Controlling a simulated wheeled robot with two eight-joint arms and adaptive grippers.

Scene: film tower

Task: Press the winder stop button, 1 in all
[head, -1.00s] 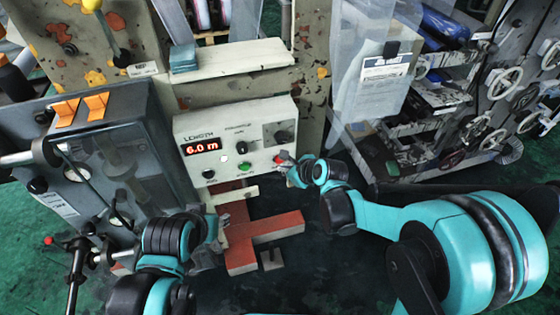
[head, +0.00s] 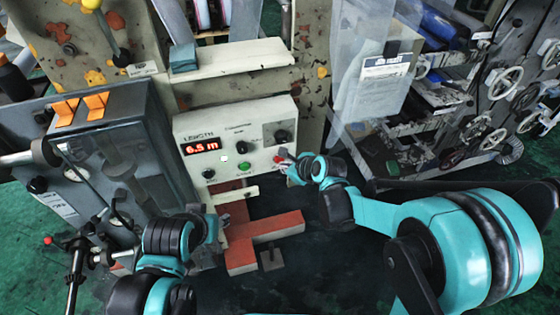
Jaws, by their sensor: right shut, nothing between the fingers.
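The winder control panel (head: 225,137) is a pale box with a red display (head: 201,146) reading 6.5 m, a black knob (head: 281,136), a green button (head: 243,166) and a red button (head: 282,152). My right gripper (head: 284,165) is shut and empty at the panel's lower right corner, close to the red button. The fingertips partly cover that area, and I cannot tell whether they touch the button. My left gripper (head: 221,232) is low, beside the red cross-shaped block, and its fingers are too small and hidden to read.
The red cross-shaped block (head: 262,230) lies below the panel. A dark grey cabinet (head: 110,150) with orange switches (head: 96,104) stands to the left. A hanging clear sheet with a paper label (head: 385,80) and a machine with handwheels (head: 505,83) are to the right.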

